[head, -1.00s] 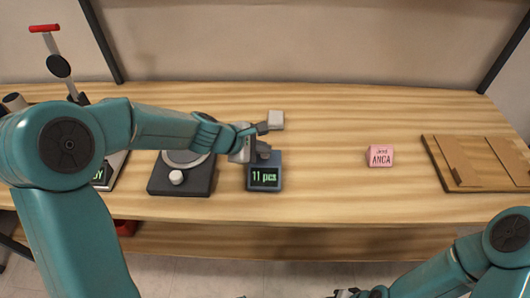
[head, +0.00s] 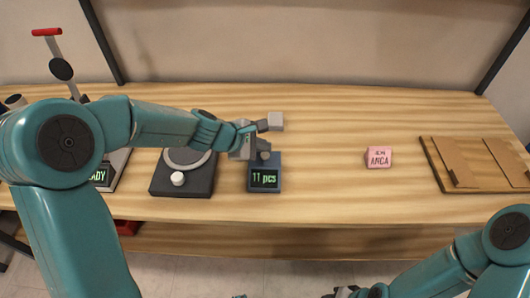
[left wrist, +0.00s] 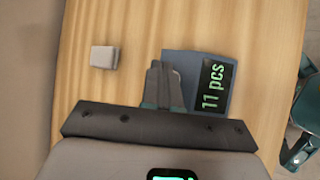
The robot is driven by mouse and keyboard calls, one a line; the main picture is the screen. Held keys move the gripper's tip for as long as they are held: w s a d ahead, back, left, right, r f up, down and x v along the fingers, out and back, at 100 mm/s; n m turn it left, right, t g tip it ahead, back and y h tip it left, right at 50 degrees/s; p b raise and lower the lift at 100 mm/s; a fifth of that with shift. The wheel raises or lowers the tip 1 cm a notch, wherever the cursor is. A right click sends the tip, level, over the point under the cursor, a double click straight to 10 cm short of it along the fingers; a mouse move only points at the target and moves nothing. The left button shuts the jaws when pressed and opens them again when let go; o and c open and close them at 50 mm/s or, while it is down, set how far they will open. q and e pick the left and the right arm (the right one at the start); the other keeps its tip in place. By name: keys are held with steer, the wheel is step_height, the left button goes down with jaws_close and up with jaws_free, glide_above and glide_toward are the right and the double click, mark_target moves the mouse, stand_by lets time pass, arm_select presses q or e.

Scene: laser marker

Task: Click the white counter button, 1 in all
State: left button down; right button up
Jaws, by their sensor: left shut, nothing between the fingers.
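The counter (head: 264,187) is a dark blue box on the table, with a green display reading "11 pcs". It also shows in the left wrist view (left wrist: 184,62). My left gripper (head: 264,152) is shut and empty, its fingers over the back part of the counter. In the left wrist view the closed fingertips (left wrist: 163,68) cover part of the box's top beside the display. I see no white button on the counter; the fingers may hide it. Whether they touch the box I cannot tell. My right gripper (head: 345,292) is at the bottom edge, partly cut off.
A pale block (head: 276,121) lies behind the counter. Left of the counter stands a dark device (head: 184,188) with a round plate and white knob. A pink card block (head: 378,157) and a wooden board (head: 432,165) are at the right. Table between them is clear.

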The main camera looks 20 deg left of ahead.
mark_target(262, 157)
arm_select(q)
steer(key=shift+r, duration=0.1)
step_height(262, 157, up, 5)
steer(key=p, duration=0.5)
stand_by(0.7)
